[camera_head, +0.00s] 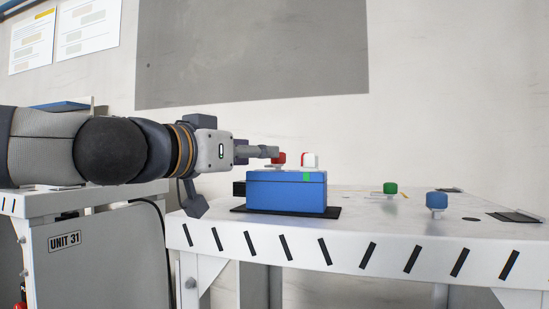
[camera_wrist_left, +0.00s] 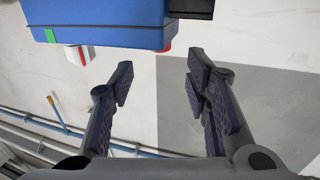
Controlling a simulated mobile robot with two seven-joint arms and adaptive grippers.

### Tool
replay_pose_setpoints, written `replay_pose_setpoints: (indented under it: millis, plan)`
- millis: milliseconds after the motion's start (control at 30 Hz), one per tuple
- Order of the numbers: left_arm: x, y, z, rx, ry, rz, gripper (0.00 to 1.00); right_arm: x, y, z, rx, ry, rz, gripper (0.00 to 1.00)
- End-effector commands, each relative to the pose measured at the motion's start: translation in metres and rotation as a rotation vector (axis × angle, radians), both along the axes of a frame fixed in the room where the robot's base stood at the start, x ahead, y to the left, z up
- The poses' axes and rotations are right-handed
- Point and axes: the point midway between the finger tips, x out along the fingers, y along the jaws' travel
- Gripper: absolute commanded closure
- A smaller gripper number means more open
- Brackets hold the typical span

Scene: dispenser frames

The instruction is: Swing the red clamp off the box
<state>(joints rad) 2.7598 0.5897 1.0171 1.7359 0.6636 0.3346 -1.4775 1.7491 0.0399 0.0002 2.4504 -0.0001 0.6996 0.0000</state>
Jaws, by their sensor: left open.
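The blue box (camera_head: 285,195) with a green mark sits on a black mat (camera_head: 330,213) on the white table. The red clamp (camera_head: 279,158) shows as a red piece at the top of the box, partly hidden by my gripper. My left gripper (camera_head: 268,152) reaches in from the left at the height of the box top. In the left wrist view the box (camera_wrist_left: 95,22) is at the top and the red piece (camera_wrist_left: 167,48) peeks past its edge. The open fingers (camera_wrist_left: 160,72) are near this piece; contact cannot be told. My right gripper is out of view.
A green knob (camera_head: 390,188) and a blue knob (camera_head: 437,200) are on the table to the right. A black part (camera_head: 239,188) is left of the box.

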Motion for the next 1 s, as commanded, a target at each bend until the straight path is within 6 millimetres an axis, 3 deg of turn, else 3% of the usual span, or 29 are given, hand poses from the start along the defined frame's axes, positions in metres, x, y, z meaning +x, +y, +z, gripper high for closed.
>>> replay_pose_setpoints:
  millis: [100,233,600,800,1000]
  plan:
    - [0.025,-0.016,-0.004,0.001,0.004,0.001,0.57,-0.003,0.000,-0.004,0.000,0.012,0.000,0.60]
    - [0.042,-0.027,-0.001,0.001,0.001,0.001,0.57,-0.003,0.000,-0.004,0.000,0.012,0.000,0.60]
    - [0.050,-0.033,0.001,0.000,-0.001,0.000,0.57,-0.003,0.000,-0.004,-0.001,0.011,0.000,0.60]
    - [0.050,-0.033,0.001,0.000,-0.001,0.000,1.00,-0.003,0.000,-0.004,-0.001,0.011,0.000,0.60]
    - [0.049,-0.033,0.001,0.001,-0.002,0.005,1.00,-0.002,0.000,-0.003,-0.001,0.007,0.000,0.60]
